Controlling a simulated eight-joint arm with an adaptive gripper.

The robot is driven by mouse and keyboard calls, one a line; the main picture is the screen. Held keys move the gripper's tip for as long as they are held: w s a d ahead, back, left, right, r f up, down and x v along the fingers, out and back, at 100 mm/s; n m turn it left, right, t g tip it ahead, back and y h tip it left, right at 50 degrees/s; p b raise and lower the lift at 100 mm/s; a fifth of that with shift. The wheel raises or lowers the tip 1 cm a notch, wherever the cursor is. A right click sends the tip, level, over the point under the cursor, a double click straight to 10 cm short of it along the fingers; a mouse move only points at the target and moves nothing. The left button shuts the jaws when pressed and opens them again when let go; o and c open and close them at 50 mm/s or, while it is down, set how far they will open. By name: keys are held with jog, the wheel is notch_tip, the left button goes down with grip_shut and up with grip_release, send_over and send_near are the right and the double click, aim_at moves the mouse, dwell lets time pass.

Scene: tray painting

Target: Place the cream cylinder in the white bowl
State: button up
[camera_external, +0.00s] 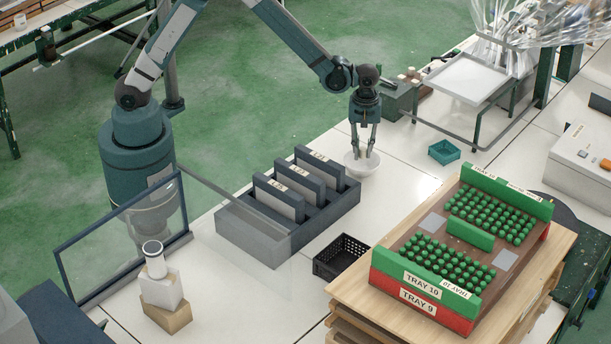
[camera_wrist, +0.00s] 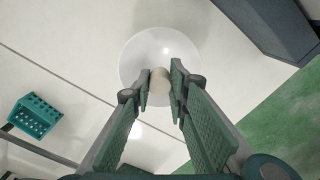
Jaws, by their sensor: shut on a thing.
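The white bowl (camera_external: 356,166) stands on the white table, right of the dark rack, in the external view. It also shows in the wrist view (camera_wrist: 133,62), below my fingers. My gripper (camera_external: 364,151) points down over the bowl. In the wrist view my gripper (camera_wrist: 160,85) is shut on the cream cylinder (camera_wrist: 160,77), which shows between the fingertips and over the bowl's inside. I cannot tell whether the cylinder touches the bowl. In the external view the cylinder is too small to make out.
A dark grey rack (camera_external: 239,236) with upright panels stands left of the bowl. A teal basket (camera_external: 444,152) is to its right. A black crate (camera_external: 341,257) and stacked green and red trays (camera_external: 421,309) are nearer. White table is clear around the bowl's right side.

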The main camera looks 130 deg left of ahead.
aim_at(362, 156)
jog(key=shift+f+b, duration=0.5)
jog(key=shift+f, duration=1.15)
jog(key=o, duration=0.8)
jog(key=shift+o, duration=0.2)
jog(key=shift+r, duration=0.15)
jog(key=shift+r+p, duration=1.25)
jog(key=shift+r, duration=2.1)
